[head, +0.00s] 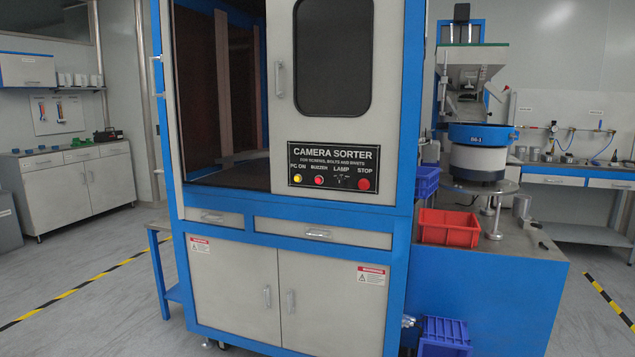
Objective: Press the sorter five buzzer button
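The camera sorter (384,95) is a tall blue and light-grey cabinet in the middle of the head view. Its black control panel (333,153) is on the front, below a dark window, with labels PC ON, BUZZER, LAMP and STOP. The buzzer button (319,180) is a small red button under the BUZZER label. A yellow button (297,178) is to its left. A lamp switch (341,180) and a larger red stop button (364,184) are to its right. Neither of my grippers is in view. No sorter number is readable on the panel.
The sorter's left door stands open on a dark interior. At right, a blue bench (490,285) bears a red bin (448,228) and a round feeder (480,150). A blue crate (444,335) is on the floor. Floor at the left is clear.

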